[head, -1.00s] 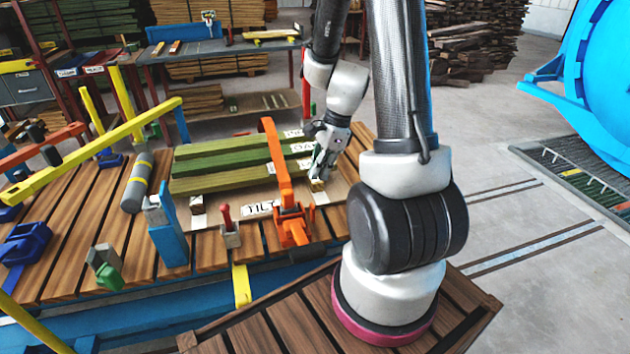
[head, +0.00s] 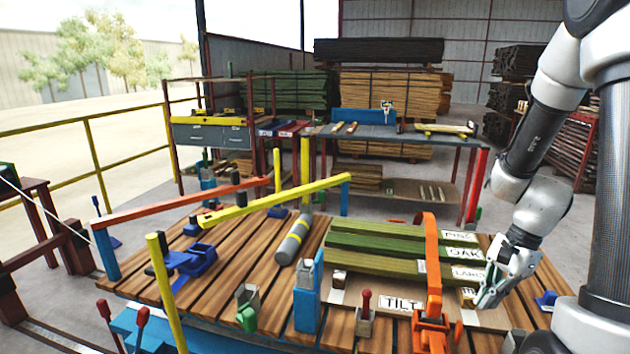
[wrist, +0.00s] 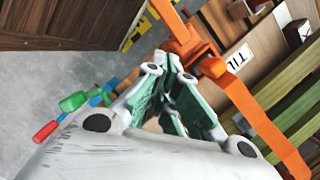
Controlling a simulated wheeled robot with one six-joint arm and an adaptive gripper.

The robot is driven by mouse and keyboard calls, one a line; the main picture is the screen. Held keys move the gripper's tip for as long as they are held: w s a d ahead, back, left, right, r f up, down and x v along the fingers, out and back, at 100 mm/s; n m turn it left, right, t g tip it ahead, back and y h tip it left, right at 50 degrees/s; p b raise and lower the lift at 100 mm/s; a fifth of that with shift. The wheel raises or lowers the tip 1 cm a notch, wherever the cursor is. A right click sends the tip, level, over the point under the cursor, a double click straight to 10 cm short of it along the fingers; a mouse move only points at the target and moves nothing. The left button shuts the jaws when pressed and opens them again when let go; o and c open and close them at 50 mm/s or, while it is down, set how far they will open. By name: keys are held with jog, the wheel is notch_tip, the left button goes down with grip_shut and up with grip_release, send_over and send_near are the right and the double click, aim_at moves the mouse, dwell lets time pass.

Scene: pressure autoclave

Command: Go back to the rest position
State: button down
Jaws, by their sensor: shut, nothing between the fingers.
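My gripper (head: 491,298) hangs over the right end of the slatted table in the head view, just right of the orange clamp (head: 432,270). Its fingers are shut with nothing between them. In the wrist view the gripper (wrist: 172,62) shows with its green-lined fingers together at the tips, and the orange clamp (wrist: 245,95) lies to their right. My arm is bent down from the upper right of the head view.
Green boards (head: 395,262) with labels lie left of the gripper on the table (head: 250,290). A workbench (head: 400,133) and timber stacks are behind.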

jog(key=s+a+r+n+t+h, duration=0.1)
jog(key=s+r+n, duration=0.2)
jog(key=r+n, duration=0.2)
jog(key=s+r+n+t+h, duration=0.1)
jog(key=s+r+n, duration=0.3)
jog(key=r, duration=0.5)
jog(key=s+a+r+n+t+h, duration=0.1)
jog(key=s+r+n+t, duration=0.2)
jog(key=r+n, duration=0.2)
notch_tip(320, 180, up, 3)
jog(key=shift+s+a+n+h, duration=0.25)
jog(key=shift+a+n+h, duration=0.05)
jog(key=shift+n, duration=0.1)
